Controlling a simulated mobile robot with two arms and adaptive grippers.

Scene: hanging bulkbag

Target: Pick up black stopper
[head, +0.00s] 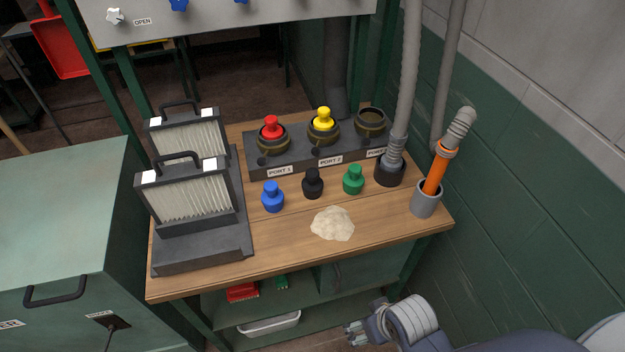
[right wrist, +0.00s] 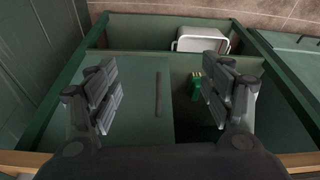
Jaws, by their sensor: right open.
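The black stopper (head: 313,184) stands upright on the wooden bench top, between the blue stopper (head: 272,197) and the green stopper (head: 353,179). My right gripper (head: 354,332) is at the bottom of the head view, in front of and below the bench's front edge, well apart from the stopper. In the right wrist view its two fingers (right wrist: 158,95) are spread wide with nothing between them. That view faces the green cabinet under the bench, and the black stopper does not show there. My left gripper is not in view.
A pale powder heap (head: 332,223) lies in front of the stoppers. Behind them is a port block (head: 300,158) with red and yellow stoppers. Filters (head: 190,190) stand left; a hose (head: 400,110) and an orange-handled tool (head: 435,172) stand right. Bare wood (head: 285,240) lies at the front.

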